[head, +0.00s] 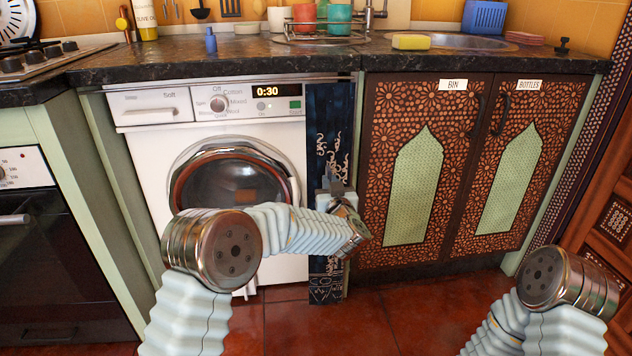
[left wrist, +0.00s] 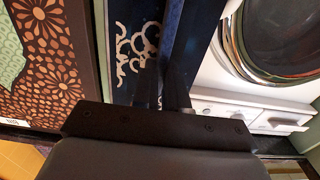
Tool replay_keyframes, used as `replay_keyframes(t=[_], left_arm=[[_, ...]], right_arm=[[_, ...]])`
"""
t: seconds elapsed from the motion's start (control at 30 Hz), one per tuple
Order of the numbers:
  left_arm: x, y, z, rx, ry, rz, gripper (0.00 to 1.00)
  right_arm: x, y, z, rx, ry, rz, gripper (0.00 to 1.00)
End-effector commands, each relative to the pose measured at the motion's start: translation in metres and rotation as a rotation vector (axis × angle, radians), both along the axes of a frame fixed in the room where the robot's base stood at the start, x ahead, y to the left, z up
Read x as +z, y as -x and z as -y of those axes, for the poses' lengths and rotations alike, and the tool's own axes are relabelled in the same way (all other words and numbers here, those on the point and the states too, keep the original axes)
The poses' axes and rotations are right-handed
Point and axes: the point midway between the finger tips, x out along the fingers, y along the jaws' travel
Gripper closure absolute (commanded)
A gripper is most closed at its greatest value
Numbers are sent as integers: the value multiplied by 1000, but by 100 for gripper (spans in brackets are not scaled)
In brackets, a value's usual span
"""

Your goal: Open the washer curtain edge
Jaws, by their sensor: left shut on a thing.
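The dark blue curtain (head: 322,125) with white swirls hangs as a narrow strip at the right side of the washer (head: 150,150). The washer's front, with its round door and control panel, is uncovered. My left gripper (head: 334,186) is at the curtain around mid-height, shut on its edge. In the left wrist view, the fingers (left wrist: 167,65) point along the curtain cloth (left wrist: 136,40), with the washer to the right. The exact pinch is partly hidden by the fingers. My right arm shows at the lower right of the head view, but its gripper does not.
Patterned cabinet doors (head: 380,190) labelled BIN and BOTTLES stand right of the curtain. An oven (head: 50,270) is at the left. The dark worktop (head: 200,62) runs above, holding a small blue bottle (head: 211,41) and a yellow sponge (head: 411,41). The red tiled floor is clear.

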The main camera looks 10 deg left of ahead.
Motion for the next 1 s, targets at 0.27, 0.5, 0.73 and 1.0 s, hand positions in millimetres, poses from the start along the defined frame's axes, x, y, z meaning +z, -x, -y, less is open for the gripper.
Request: replay_keyframes(t=[0.27,0.5,0.73,1.0], left_arm=[[0,-1,3,0,0,0,100],[0,-1,2,0,0,0,72],[0,-1,2,0,0,0,62],[0,12,6,-2,1,-1,62]], right_arm=[[1,0,0,0,0,0,57],[1,0,0,0,0,0,57],[1,0,0,0,0,0,57],[1,0,0,0,0,0,57]])
